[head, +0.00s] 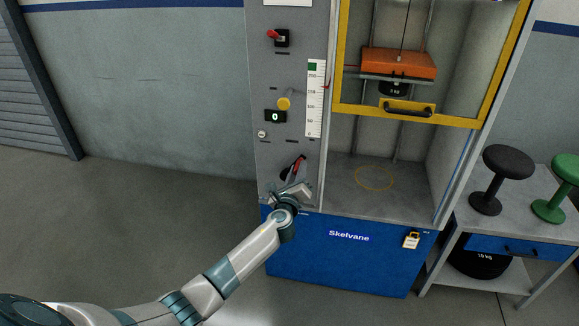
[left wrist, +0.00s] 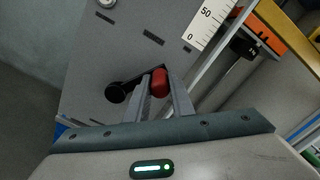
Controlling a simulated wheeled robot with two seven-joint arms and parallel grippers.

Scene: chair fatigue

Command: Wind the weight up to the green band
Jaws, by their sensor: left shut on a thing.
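The orange weight (head: 398,63) hangs on a cable between two rods, high in the test cabinet, with a black block (head: 394,89) under it. The white scale (head: 314,110) has its green band (head: 312,67) near the top. A red pointer (head: 326,87) shows beside the scale, below the green band. The crank has a black hub (left wrist: 115,92) and a red handle (left wrist: 160,84). My left gripper (head: 298,184) is at the crank on the grey panel. In the left wrist view its fingers are shut on the red handle. My right gripper is not in view.
A yellow-framed guard (head: 460,121) with a black handle covers the upper opening. The cabinet floor has an empty yellow ring (head: 374,178). The panel holds a red switch (head: 273,35), a yellow knob (head: 284,103) and a display reading 0 (head: 275,116). Stools (head: 508,162) stand on the right bench.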

